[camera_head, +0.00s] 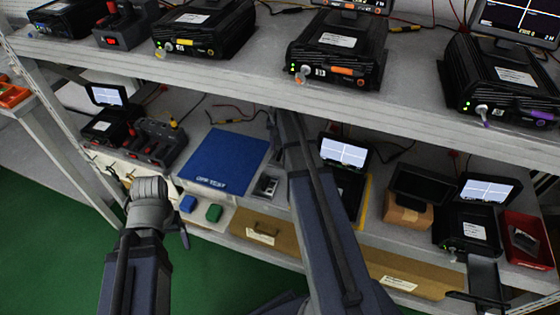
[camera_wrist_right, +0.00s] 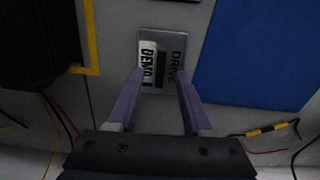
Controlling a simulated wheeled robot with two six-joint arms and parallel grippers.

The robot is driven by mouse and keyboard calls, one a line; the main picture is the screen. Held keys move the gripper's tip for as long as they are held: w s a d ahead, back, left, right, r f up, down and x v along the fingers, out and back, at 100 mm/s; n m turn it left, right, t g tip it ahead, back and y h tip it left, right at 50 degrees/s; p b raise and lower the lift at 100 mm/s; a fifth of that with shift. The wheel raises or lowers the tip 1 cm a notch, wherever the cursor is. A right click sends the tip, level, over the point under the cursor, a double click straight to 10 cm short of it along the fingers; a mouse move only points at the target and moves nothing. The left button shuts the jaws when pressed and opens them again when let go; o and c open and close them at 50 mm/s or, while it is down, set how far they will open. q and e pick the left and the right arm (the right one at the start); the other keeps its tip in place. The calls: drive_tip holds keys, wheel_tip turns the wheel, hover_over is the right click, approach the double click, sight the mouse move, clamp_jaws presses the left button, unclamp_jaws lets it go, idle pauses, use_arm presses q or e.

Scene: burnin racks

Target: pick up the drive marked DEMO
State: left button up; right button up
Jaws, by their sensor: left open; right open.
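The drive marked DEMO (camera_wrist_right: 148,62) lies in a small grey holder (camera_wrist_right: 176,46) printed DRIVE, seen in the right wrist view. Its white label faces up. The fingers of my right gripper (camera_wrist_right: 159,74) are open, one at each side near the drive's lower end, with nothing held. Whether they touch it I cannot tell. In the head view the holder (camera_head: 266,186) shows beside my right arm on the lower shelf; my right gripper's fingers are not clearly seen there. My left gripper (camera_head: 150,190) is open and empty in front of the lower shelf, at the left.
A blue mat (camera_head: 226,162) lies beside the holder. Small blue (camera_head: 187,204) and green (camera_head: 213,213) pieces lie near the shelf's front. Black units with screens (camera_head: 343,152) stand to the right, beside a red bin (camera_head: 525,240). The upper shelf (camera_head: 240,75) overhangs the lower one.

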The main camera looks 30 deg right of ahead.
wheel_tip(320, 180, down, 2)
drive_tip(key=shift+f+b, duration=0.15)
drive_tip(key=shift+b, duration=0.5)
clamp_jaws()
